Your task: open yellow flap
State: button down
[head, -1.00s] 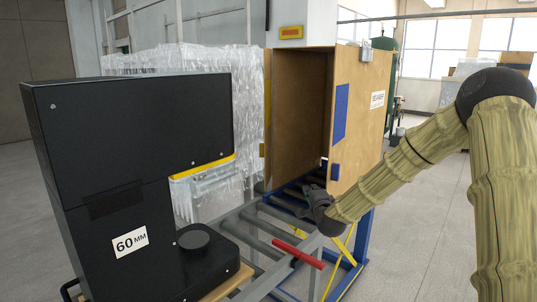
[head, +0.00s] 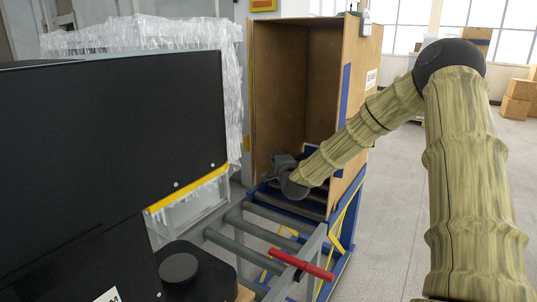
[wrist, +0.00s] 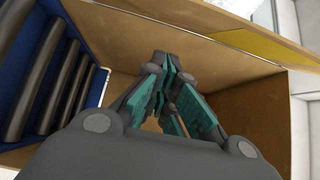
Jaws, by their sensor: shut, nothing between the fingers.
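An upright brown carton (head: 290,85) stands open towards me on the roller conveyor. A yellow patch (wrist: 270,46) marks a brown flap along the carton's edge in the wrist view. In the head view this flap is nearly edge-on at the carton's left side, with a little yellow (head: 246,143) showing. A blue-marked panel (head: 345,95) stands out on the right side. My gripper (head: 280,160) is at the lower part of the carton's mouth. In the wrist view its fingers (wrist: 165,62) are shut and empty, in front of the carton's inside; I cannot tell whether they touch it.
A black machine (head: 110,130) fills the left. Conveyor rollers (head: 270,215) run below the carton, with a red bar (head: 302,264) across the near end. Clear plastic wrapping (head: 150,45) hangs behind. Open floor (head: 395,200) lies to the right.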

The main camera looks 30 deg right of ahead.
jog(key=w+p, duration=0.2)
jog(key=w, duration=0.9)
jog(key=shift+f, duration=0.3)
jog(key=shift+s+a, duration=0.1)
